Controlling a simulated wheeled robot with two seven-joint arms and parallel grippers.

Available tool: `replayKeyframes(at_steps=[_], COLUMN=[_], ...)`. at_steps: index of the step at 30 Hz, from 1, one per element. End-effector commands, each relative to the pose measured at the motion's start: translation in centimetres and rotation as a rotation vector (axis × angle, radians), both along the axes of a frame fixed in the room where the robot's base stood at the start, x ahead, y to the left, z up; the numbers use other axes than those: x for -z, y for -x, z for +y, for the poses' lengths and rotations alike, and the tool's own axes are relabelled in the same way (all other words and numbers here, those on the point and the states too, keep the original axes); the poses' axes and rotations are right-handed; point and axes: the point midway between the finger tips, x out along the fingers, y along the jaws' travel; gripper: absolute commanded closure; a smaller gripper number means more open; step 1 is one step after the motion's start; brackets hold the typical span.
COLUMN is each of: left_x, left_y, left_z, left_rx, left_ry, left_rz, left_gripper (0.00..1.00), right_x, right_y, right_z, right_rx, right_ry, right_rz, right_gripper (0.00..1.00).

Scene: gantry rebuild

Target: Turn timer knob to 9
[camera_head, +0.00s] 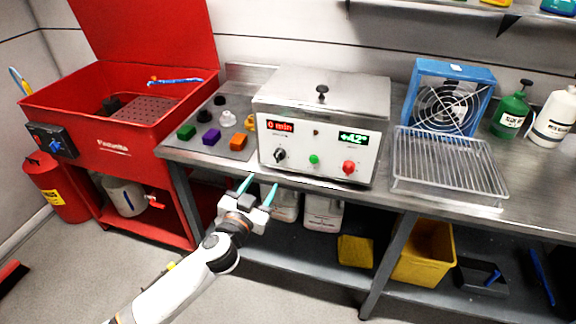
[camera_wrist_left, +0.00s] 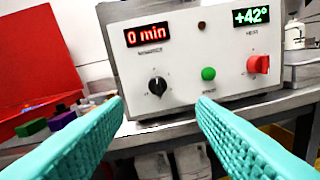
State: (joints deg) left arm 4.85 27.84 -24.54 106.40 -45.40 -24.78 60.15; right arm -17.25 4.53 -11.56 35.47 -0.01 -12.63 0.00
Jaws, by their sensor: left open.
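The timer knob (camera_head: 280,155) is a black knob with a light pointer line on the left of the steel machine's (camera_head: 319,138) white front panel. The red display (camera_head: 281,126) above it reads "0 min". In the left wrist view, the knob (camera_wrist_left: 157,86) sits ahead, between and beyond the fingers. A green button (camera_head: 314,159) and a red knob (camera_head: 348,168) are to its right, under a green display reading about +42°. My left gripper (camera_head: 259,188) is open and empty, with teal fingers, in front of and below the panel, apart from the knob. My right gripper is not in view.
The machine stands on a steel bench with colored blocks (camera_head: 211,137) to its left and a wire rack (camera_head: 447,163) and blue fan (camera_head: 450,95) to its right. A red parts washer (camera_head: 112,143) stands at the left. A lower shelf holds containers.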

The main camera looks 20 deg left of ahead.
Motion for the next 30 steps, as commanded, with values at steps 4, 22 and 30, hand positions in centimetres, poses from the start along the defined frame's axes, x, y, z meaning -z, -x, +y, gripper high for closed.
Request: replayKeyframes(at_steps=[4, 22, 30], left_x=[-0.3, 0.0, 0.1], left_y=[-2.3, -11.2, -11.4], left_z=[-0.2, -1.0, -1.1], left_rx=[-0.002, -0.001, -0.001], left_ry=[-0.002, -0.001, -0.001], left_rz=[-0.002, 0.003, 0.003], left_gripper=[0.49, 0.49, 0.49], right_x=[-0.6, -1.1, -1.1], right_y=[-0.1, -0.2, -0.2], right_z=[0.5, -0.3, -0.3], right_rx=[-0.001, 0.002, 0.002], right_ry=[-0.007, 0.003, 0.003], right_rz=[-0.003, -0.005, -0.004], right_gripper=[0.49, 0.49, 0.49])
